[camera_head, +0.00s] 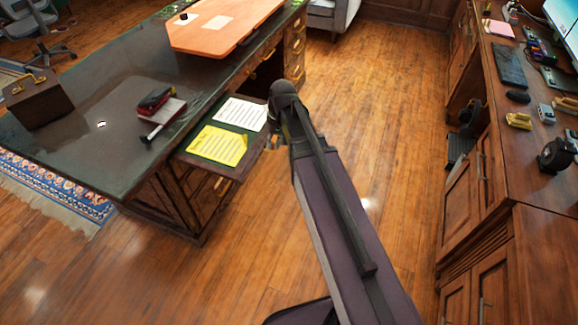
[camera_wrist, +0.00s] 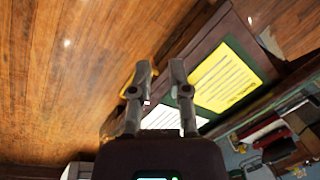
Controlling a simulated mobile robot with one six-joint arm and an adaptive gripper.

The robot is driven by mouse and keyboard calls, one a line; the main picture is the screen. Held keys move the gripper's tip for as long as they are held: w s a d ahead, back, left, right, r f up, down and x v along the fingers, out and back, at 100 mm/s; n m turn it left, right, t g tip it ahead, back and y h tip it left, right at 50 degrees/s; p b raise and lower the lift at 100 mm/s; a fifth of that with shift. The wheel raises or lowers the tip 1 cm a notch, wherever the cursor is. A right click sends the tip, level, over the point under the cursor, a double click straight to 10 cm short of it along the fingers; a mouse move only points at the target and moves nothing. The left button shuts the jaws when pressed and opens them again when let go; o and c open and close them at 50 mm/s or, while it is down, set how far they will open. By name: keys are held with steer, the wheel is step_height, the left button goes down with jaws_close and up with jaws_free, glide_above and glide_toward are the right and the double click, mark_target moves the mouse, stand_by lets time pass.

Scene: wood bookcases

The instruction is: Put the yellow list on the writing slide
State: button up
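The yellow list (camera_head: 217,145) lies flat on the pulled-out writing slide (camera_head: 243,166), whose top is green with a dark wood edge. In the wrist view the yellow list (camera_wrist: 224,82) lies on the slide (camera_wrist: 262,92), to the right of my gripper. A white printed sheet (camera_head: 241,113) lies beside it on the slide. My gripper (camera_wrist: 159,70) has its two fingers apart with nothing held between them, and it hangs by the slide's outer edge. In the head view my arm hides most of the gripper.
A wooden cabinet with a counter (camera_head: 535,150) stands at right. The wood floor (camera_head: 375,110) between them is clear.

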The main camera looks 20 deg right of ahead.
steer(key=s+d+h, duration=0.2)
steer(key=s, duration=0.8)
steer(key=shift+s+f+m, duration=0.15)
steer(key=shift+s+m, duration=0.15)
